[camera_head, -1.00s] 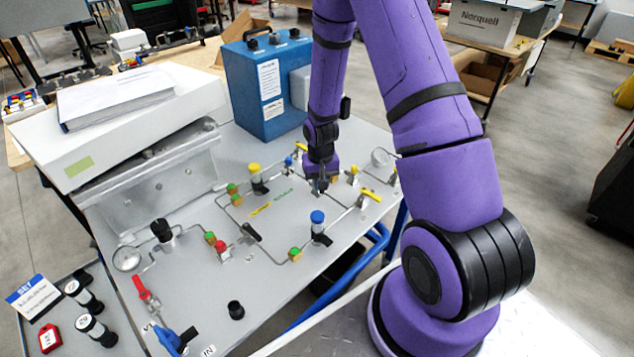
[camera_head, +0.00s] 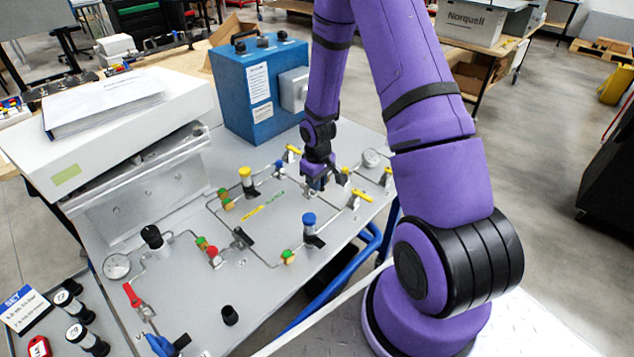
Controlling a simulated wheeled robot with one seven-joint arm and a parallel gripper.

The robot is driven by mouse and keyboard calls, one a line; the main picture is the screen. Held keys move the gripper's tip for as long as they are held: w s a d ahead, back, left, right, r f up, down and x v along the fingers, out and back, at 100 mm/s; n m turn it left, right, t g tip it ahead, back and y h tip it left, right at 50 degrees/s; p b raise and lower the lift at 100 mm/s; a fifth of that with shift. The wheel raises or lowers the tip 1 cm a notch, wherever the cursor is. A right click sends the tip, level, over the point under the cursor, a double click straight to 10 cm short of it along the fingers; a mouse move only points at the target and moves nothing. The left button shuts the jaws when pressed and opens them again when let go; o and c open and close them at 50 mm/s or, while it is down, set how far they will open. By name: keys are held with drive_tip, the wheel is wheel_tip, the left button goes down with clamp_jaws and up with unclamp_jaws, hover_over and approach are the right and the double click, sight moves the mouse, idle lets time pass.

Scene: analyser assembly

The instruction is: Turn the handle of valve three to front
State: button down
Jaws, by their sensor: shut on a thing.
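The grey panel (camera_head: 200,290) carries thin metal tubing with several valves. My gripper (camera_head: 318,184) is low over the far right part of the panel, among the yellow-handled valves. It is shut on a small part there, most likely a valve handle; the gripper hides most of it. One yellow valve handle (camera_head: 362,194) lies just right of the gripper, and another yellow handle (camera_head: 293,150) lies behind it to the left. A third yellow-handled valve (camera_head: 387,173) is farther right. I cannot read which valve is number three.
A blue-topped regulator (camera_head: 309,228) stands in front of the gripper, and a yellow-topped one (camera_head: 247,180) to its left. A blue box (camera_head: 258,88) stands behind. A red handle (camera_head: 131,294) and a gauge (camera_head: 117,266) are at the front left. A round gauge (camera_head: 371,158) is at right.

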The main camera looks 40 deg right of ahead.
idle(0.3)
drive_tip(key=c, duration=1.1)
unclamp_jaws()
drive_tip(key=shift+r, duration=0.1)
wheel_tip(320, 180, up, 11)
drive_tip(key=shift+f, duration=0.2)
